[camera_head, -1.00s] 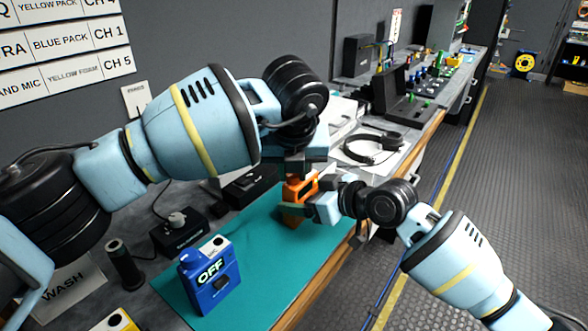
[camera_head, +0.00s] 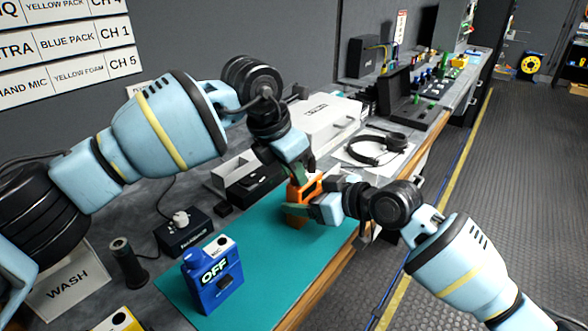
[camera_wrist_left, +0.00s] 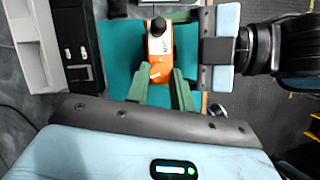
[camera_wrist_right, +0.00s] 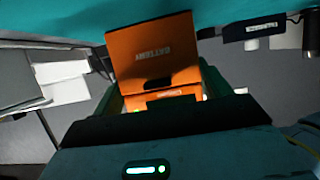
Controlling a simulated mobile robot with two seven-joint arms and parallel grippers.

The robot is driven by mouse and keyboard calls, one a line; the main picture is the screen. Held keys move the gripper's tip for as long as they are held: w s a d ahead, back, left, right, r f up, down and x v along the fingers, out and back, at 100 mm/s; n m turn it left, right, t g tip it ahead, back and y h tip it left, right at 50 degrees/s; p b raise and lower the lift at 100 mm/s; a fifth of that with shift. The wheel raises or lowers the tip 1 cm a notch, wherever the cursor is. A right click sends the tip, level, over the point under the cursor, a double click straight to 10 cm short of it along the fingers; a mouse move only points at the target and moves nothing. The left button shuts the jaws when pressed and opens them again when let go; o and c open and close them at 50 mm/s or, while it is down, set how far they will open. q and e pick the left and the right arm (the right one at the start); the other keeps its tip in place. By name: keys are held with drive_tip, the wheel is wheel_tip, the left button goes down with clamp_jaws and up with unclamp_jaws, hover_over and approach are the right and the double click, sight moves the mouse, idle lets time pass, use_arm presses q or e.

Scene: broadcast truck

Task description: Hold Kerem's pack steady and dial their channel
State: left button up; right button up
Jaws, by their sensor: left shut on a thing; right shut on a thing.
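The orange pack (camera_head: 297,205) stands upright at the far end of the teal mat. My right gripper (camera_head: 316,203) is shut on its body from the right. In the right wrist view the orange pack (camera_wrist_right: 155,55) fills the space between the fingers. My left gripper (camera_head: 303,178) comes down from above and is shut at the pack's top. In the left wrist view its green fingers (camera_wrist_left: 161,75) straddle the orange pack (camera_wrist_left: 158,73), and a black knob (camera_wrist_left: 158,26) shows beyond the fingertips. The exact contact is hard to see. The pack's display is not readable.
Headphones (camera_head: 376,149) lie beyond. Wall signs (camera_head: 68,46) list packs and channels.

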use_arm(q)
drive_tip(key=shift+w+a+m+g, duration=0.15)
drive_tip(key=shift+m+g, duration=0.45)
drive_tip(key=shift+m, duration=1.1)
use_arm(e)
drive_tip(key=shift+d, duration=0.1)
use_arm(q)
drive_tip(key=shift+h, duration=0.3)
drive_tip(key=o, duration=1)
drive_tip(key=shift+r, duration=0.1)
drive_tip(key=v, duration=1.2)
